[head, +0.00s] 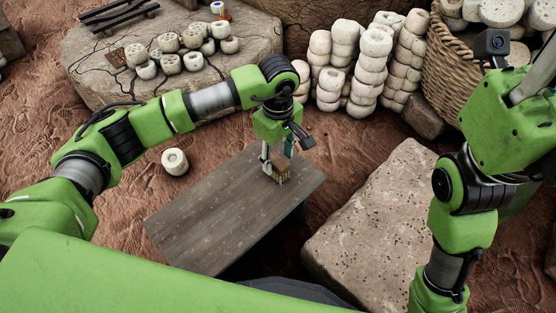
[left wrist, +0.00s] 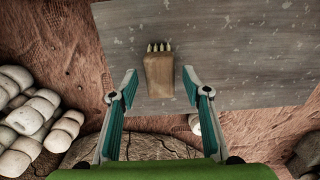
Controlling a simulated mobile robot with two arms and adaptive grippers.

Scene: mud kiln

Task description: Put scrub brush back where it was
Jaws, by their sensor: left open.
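The scrub brush (head: 282,168) is a small brown wooden block with pale bristles. It is on the grey wooden table (head: 215,205), near its far right end. My left gripper (head: 275,162) points down at the brush. In the left wrist view the brush (left wrist: 158,78) lies between the two open teal fingers (left wrist: 159,82), with a gap on each side and its bristles at the far end. The fingers partly hide the brush in the head view. My right gripper (head: 535,78) is partly in view at the right edge, away from the table; its jaws do not show clearly.
A flat stone slab (head: 375,215) stands right of the table. A cracked stone platform (head: 180,65) with several pale round pieces is behind. Stacks of pale pieces (head: 345,65) and a woven basket (head: 450,70) are at back right. One round piece (head: 175,161) lies on the ground. The table's left part is clear.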

